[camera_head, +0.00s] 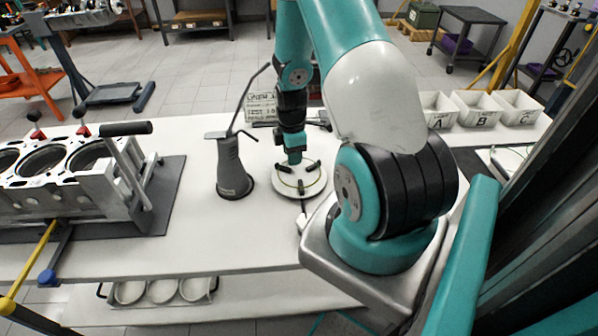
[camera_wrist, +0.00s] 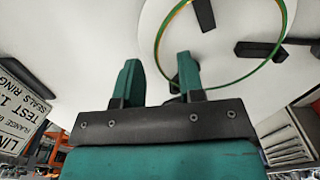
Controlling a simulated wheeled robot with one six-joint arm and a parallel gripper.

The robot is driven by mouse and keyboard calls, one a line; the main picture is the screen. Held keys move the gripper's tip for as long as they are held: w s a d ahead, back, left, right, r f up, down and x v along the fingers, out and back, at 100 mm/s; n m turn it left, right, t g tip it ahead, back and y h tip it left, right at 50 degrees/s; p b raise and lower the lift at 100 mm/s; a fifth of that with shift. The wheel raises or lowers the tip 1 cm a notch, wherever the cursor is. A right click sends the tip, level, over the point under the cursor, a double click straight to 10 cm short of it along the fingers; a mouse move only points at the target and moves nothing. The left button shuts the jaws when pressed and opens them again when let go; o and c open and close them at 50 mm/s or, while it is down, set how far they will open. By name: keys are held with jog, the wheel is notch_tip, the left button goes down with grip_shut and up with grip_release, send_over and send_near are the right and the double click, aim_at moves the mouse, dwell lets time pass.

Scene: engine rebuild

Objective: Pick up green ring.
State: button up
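The thin green ring (camera_wrist: 163,34) lies on a round white plate (camera_wrist: 222,38) with black blocks around the ring's line. In the head view the plate (camera_head: 287,192) sits on the white table, and the ring (camera_head: 281,180) is a thin line on it. In the head view my gripper (camera_head: 293,158) points down above the plate's back part.
A grey oil can (camera_head: 232,170) with a long spout stands just left of the plate. An engine block (camera_head: 75,175) sits on a dark mat further left. A labelled sign (camera_head: 262,107) stands behind. White bins (camera_head: 480,108) are at the back right.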

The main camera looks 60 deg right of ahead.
grip_shut()
dwell(0.3)
